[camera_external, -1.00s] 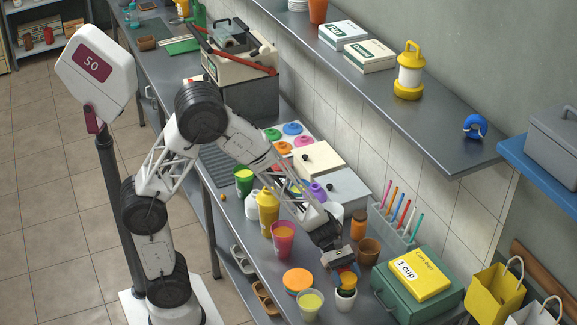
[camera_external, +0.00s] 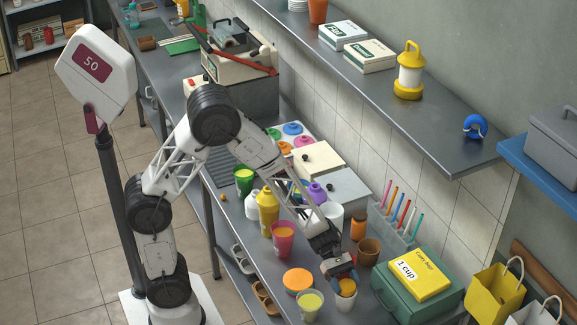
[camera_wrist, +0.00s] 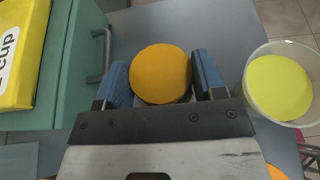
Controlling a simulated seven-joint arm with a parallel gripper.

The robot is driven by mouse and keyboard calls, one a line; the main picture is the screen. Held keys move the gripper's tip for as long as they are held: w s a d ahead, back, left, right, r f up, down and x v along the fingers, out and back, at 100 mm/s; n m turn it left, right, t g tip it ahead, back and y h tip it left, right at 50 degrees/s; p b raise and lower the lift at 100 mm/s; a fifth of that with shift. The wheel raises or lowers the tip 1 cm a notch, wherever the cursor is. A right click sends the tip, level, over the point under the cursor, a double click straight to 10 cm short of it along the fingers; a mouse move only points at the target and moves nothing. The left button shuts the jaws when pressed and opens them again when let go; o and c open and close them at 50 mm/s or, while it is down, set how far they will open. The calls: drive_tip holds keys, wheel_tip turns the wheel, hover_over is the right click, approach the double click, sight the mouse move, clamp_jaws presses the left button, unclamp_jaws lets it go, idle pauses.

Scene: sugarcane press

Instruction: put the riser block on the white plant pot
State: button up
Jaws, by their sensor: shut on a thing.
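My gripper (camera_external: 345,277) points down over the white plant pot (camera_external: 345,303) near the front end of the counter. In the wrist view its two blue fingers (camera_wrist: 160,82) are shut on a round, flat-topped orange piece, which I take as the riser block (camera_wrist: 161,73). In the external view the riser block (camera_external: 347,288) shows just below the fingers, at the pot's mouth. It looks level and about centred on the pot. The fingers partly cover it, and I cannot tell whether its underside touches the pot.
A clear cup with yellow-green contents (camera_external: 310,304) stands close left of the pot, and an orange-topped tub (camera_external: 297,281) is behind it. A green case (camera_external: 418,287) with a yellow box (camera_external: 420,273) stands to the right. A brown pot (camera_external: 368,251) is behind.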

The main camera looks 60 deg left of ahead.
sight(346, 283)
drive_tip(key=shift+f, duration=0.1)
drive_tip(key=o, duration=0.9)
drive_tip(key=shift+o, duration=0.2)
drive_tip(key=shift+v, duration=1.6)
wheel_tip(346, 283, up, 7)
drive_tip(key=shift+s, duration=0.1)
